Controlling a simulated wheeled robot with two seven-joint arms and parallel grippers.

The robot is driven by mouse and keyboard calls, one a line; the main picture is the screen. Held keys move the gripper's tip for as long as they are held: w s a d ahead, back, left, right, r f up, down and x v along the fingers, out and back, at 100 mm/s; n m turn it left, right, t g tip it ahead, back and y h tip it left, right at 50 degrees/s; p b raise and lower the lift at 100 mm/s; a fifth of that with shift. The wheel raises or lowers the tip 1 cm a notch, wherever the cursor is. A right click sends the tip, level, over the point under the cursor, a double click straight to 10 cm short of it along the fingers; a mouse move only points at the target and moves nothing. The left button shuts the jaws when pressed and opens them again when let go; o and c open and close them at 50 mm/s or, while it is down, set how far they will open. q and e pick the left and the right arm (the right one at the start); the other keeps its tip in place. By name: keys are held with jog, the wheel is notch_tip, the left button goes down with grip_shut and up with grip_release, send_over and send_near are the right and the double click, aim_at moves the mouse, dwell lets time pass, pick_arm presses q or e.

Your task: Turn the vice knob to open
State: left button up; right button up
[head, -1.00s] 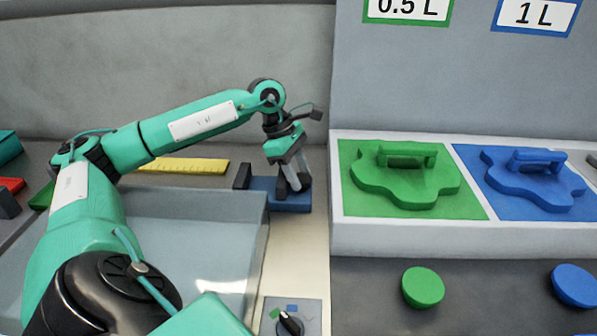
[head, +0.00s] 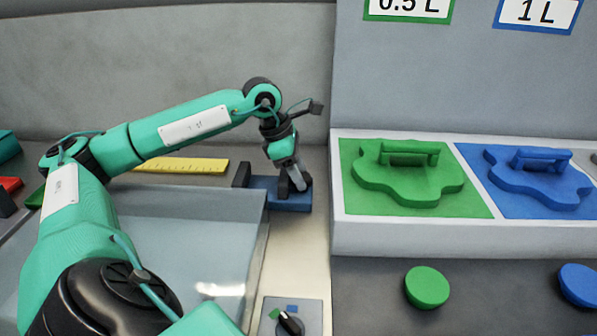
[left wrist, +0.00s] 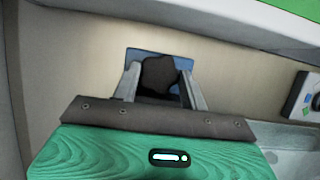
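The vice (head: 262,186) has a blue base and dark jaws and stands on the bench left of the green panel. My left gripper (head: 300,184) points down at its right end. In the left wrist view a dark, lobed knob (left wrist: 160,78) lies between the two grey fingers of the left gripper (left wrist: 160,84), with the vice's blue base (left wrist: 142,56) behind it. The fingers are apart on either side of the knob, and a thin blue strip shows beside the right finger. Firm contact cannot be made out. My right gripper is not in view.
A raised panel with a green shape (head: 410,185) and a blue shape (head: 535,185) stands to the right. A clear-sided tray (head: 190,235) lies in front of the vice. A yellow ruler (head: 185,165) is behind the tray. A selector switch (head: 290,320) is at the front.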

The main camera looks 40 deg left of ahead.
pick_arm(q)
jog(key=o, duration=0.4)
jog(key=shift+o, duration=0.2)
jog(key=shift+r, duration=0.1)
jog(key=p+v, duration=0.1)
jog(key=v, duration=1.2)
jog(key=shift+r, duration=0.3)
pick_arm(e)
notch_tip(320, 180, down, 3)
pick_arm(q)
jog(key=shift+a, duration=0.1)
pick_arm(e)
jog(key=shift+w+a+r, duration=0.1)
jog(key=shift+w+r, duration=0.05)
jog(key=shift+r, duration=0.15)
